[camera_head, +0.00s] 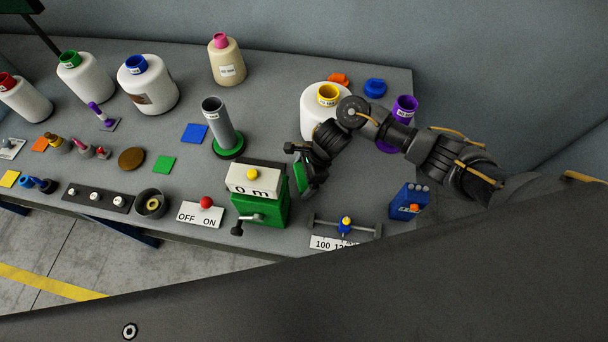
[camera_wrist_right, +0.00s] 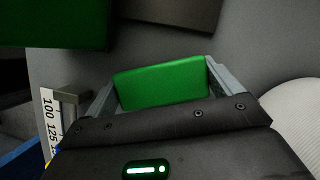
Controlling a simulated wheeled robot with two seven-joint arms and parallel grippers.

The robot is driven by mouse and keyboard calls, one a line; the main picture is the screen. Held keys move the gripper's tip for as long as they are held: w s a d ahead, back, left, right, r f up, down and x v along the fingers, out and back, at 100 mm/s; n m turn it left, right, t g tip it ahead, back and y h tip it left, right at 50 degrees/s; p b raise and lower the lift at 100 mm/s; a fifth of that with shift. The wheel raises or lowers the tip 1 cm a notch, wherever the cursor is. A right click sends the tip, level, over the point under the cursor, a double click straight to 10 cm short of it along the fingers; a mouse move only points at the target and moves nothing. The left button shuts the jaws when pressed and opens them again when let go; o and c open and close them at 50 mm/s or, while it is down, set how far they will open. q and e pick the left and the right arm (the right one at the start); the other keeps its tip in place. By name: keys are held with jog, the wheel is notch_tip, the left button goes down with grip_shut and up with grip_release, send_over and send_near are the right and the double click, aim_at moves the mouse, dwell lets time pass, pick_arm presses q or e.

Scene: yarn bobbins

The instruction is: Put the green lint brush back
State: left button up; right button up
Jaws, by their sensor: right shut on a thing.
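My right gripper (camera_head: 302,170) is shut on the green lint brush (camera_head: 300,178), to the right of the green winding machine with the "0 m" counter (camera_head: 262,206). In the right wrist view the brush (camera_wrist_right: 160,87) shows as a green block between the two fingers of the gripper (camera_wrist_right: 162,88). It appears held above the grey table. The green machine (camera_wrist_right: 55,22) fills the upper left of that view. A flat green square (camera_head: 164,164) lies bare on the table at left of centre. My left gripper is not in view.
A grey tube on a green base (camera_head: 219,130) stands behind the machine. A white bobbin with a yellow top (camera_head: 313,105) stands close behind my right gripper. A blue box (camera_head: 409,201) and a scale (camera_head: 345,228) are at right. A blue square (camera_head: 194,133) lies bare.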

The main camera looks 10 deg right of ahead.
jog(key=shift+f+b, duration=0.25)
jog(key=shift+b, duration=0.05)
jog(key=o, duration=0.7)
jog(key=shift+r, duration=0.1)
jog(key=shift+o, duration=0.2)
jog(key=shift+r+p, duration=0.25)
jog(key=shift+p, duration=0.2)
jog(key=shift+w+d+r, duration=0.1)
jog(key=shift+d+r, duration=0.05)
jog(key=shift+r, duration=0.1)
jog(key=b+v, duration=0.2)
jog(key=v, duration=0.9)
jog(key=shift+r, duration=0.15)
